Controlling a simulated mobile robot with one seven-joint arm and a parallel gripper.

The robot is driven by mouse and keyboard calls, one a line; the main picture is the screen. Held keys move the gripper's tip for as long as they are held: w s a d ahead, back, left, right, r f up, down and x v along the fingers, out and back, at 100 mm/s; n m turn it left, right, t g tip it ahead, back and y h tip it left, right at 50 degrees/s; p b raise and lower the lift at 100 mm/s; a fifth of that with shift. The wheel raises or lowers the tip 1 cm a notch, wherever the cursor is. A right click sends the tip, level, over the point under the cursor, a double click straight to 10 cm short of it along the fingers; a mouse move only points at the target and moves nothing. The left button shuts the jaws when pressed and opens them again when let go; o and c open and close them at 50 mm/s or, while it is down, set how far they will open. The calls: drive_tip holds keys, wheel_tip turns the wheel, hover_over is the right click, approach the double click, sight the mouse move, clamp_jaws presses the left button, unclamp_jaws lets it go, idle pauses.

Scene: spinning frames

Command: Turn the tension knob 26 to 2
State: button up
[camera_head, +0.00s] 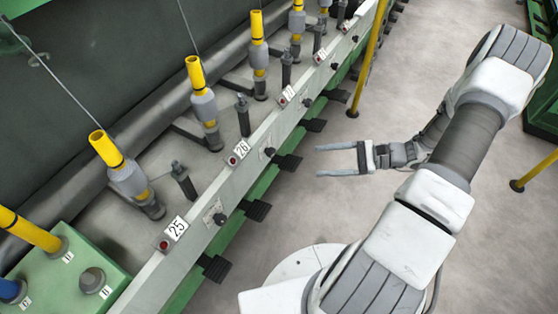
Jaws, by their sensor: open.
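The label 26 (241,149) sits on top of the long pale rail, beside a red button. A small black knob (270,152) with a little plate is on the rail's front face, just right of that label; it appears to be tension knob 26. Its pointer and scale are too small to read. My gripper (320,161) is open and empty, its two grey fingers pointing left toward the rail. It is apart from the knob, with a clear gap between them.
Label 25 (176,228) and its similar black knob (219,218) are nearer on the rail. Black pedals (257,209) stick out below the rail. A yellow post (368,60) stands behind my gripper. Yellow-topped spindles (202,104) line the machine. The grey floor (310,215) is clear.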

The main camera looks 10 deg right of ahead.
sight(274, 154)
drive_tip(key=d+f+m+t+b, duration=0.35)
drive_tip(key=f+m+t, duration=0.3)
drive_tip(key=f, duration=0.35)
drive_tip(key=shift+n+h, duration=0.35)
drive_tip(key=shift+h, duration=0.05)
drive_tip(key=b+x, duration=0.2)
drive_tip(key=x, duration=1.5)
drive_tip(key=shift+w+b, duration=0.35)
clamp_jaws()
